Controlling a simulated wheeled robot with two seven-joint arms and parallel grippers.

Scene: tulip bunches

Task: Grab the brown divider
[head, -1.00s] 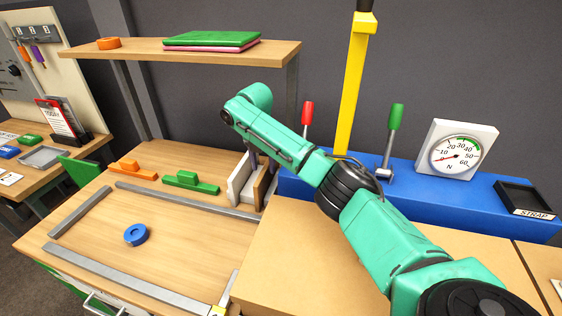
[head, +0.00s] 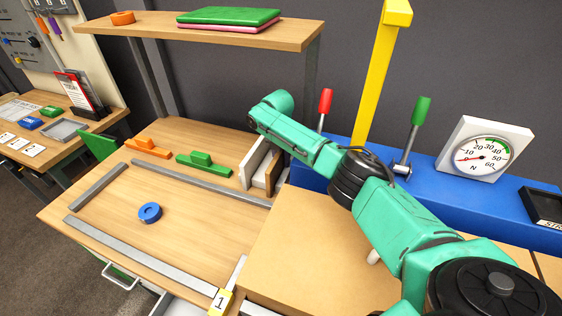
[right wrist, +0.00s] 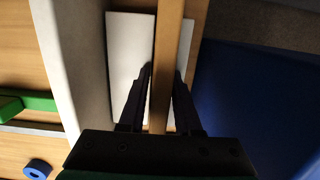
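The brown divider (right wrist: 168,60) is an upright wooden panel between the two dark fingers of my right gripper (right wrist: 164,70) in the right wrist view. The fingertips lie against both of its faces, so the gripper looks shut on it. In the head view the brown divider (head: 272,175) stands next to white panels (head: 256,160) at the back right of the wooden bench. There my right forearm hides most of the right gripper (head: 274,143). My left gripper is not in view.
A green block (head: 203,164), an orange block (head: 148,148) and a blue tape ring (head: 150,212) lie on the bench, with grey rails (head: 190,183) around. A blue base (head: 425,185) with levers and a gauge (head: 483,155) stands right. A shelf (head: 200,33) hangs above.

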